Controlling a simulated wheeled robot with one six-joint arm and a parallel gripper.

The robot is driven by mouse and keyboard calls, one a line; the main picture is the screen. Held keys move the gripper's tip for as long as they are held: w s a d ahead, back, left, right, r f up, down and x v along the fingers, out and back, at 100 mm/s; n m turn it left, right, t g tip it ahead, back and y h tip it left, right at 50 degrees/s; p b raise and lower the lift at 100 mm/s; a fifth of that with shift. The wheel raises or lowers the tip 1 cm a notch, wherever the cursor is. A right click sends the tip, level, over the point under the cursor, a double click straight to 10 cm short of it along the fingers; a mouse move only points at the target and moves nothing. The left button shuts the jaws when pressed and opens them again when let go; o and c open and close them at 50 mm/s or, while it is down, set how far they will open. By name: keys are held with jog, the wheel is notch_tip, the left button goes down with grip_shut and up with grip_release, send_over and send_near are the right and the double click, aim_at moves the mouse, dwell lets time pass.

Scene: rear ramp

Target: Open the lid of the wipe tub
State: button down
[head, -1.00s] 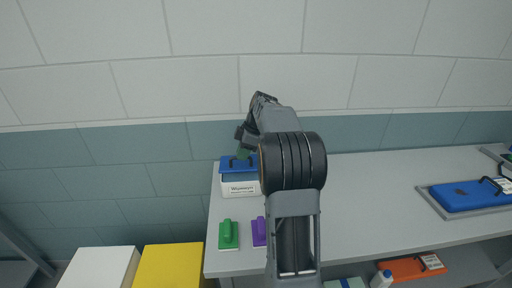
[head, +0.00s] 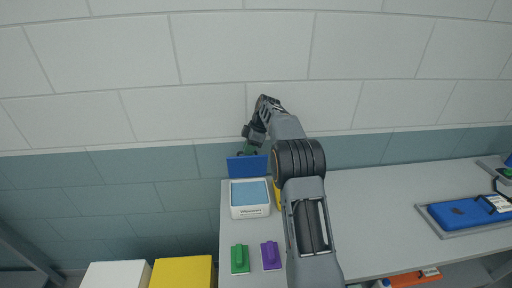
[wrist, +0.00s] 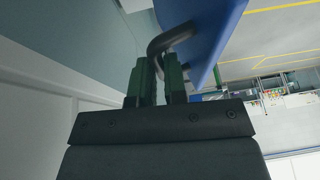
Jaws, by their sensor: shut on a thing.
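The wipe tub (head: 250,212) is white with dark lettering and stands on the grey bench near its left end. Its blue lid (head: 247,168) is raised about upright at the back of the tub, and the light blue inside (head: 250,193) shows. In the wrist view, the lid (wrist: 212,35) is a blue panel with a dark bent handle (wrist: 172,38). My gripper (wrist: 158,78) is shut on that handle with its green fingers. In the head view, my gripper (head: 248,151) is small and partly hidden behind the lid's top edge.
A green block (head: 240,259) and a purple block (head: 270,256) lie in front of the tub. A yellow thing (head: 277,195) is partly hidden by my arm. The tiled wall is close behind. A blue case (head: 462,214) lies at right; the bench between is mostly clear.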

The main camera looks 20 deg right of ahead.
jog(key=shift+w+d+f+p, duration=0.15)
jog(key=shift+w+f+p, duration=0.25)
jog(key=shift+w, duration=0.2)
jog(key=shift+w+d+f+p, duration=0.1)
jog(key=shift+w+f+p, duration=0.2)
jog(key=shift+w+p, duration=0.25)
jog(key=shift+f, duration=0.1)
jog(key=c, duration=1.3)
grip_release()
jog(key=shift+w, duration=0.2)
jog(key=shift+o, duration=0.7)
jog(key=shift+d+r, duration=0.1)
jog(key=shift+r, duration=0.15)
jog(key=v, duration=0.7)
jog(key=shift+r, duration=0.25)
